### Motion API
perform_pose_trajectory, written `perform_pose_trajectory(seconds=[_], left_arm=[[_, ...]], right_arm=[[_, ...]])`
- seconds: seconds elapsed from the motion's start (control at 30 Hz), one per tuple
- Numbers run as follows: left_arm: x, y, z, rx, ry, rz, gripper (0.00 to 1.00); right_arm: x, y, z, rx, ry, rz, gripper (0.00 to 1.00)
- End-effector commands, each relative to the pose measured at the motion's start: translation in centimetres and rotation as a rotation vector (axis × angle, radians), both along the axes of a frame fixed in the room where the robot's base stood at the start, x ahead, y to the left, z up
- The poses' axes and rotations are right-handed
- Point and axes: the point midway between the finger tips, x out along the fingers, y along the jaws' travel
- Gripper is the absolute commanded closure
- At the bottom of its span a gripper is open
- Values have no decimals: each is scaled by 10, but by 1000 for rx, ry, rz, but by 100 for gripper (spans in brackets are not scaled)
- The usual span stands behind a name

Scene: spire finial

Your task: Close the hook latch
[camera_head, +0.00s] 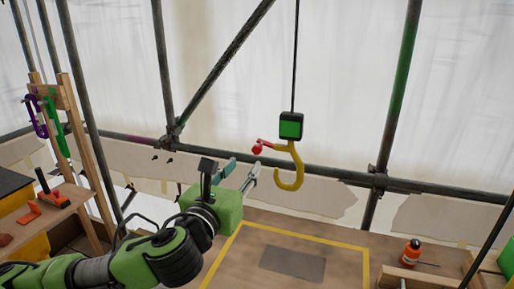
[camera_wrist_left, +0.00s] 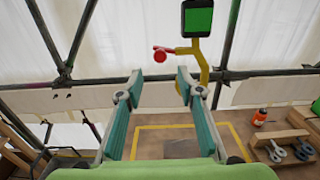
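A yellow hook (camera_head: 290,178) hangs from a black block with a green face (camera_head: 291,125) on a dark cable. A red latch with a round knob (camera_head: 258,148) sticks out to the left from the top of the hook, so the hook's mouth looks open. The latch also shows in the left wrist view (camera_wrist_left: 160,56), with the hook (camera_wrist_left: 203,68) to its right. My left gripper (camera_head: 242,172) is open and empty, to the left of the hook and a little below the latch. Its teal fingers (camera_wrist_left: 158,85) are spread apart below the latch. My right gripper is not in view.
Scaffold poles (camera_head: 330,172) run behind the hook. Below is a wooden deck with a yellow outline (camera_head: 368,262) and a grey patch (camera_head: 293,262). An orange bottle (camera_head: 411,252) stands at the right. A wooden shelf with tools (camera_head: 60,205) is at the left.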

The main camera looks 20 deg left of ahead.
Motion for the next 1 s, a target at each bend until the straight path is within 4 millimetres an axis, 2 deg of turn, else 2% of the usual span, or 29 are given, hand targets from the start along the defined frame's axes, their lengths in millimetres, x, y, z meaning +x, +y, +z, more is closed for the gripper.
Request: perform_pose_trajectory(seconds=[0.1,0.3,0.5,0.7,0.97,1.0], left_arm=[[26,-1,3,-3,2,2,66],[66,-2,3,-4,1,2,66],[93,-3,2,-5,1,2,66],[105,-3,0,-4,1,1,66],[105,-4,0,-4,1,0,66],[105,-3,0,-4,1,0,71]], right_arm=[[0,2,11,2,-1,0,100],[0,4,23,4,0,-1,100],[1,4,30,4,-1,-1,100],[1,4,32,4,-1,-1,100],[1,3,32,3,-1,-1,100],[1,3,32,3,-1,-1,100]])
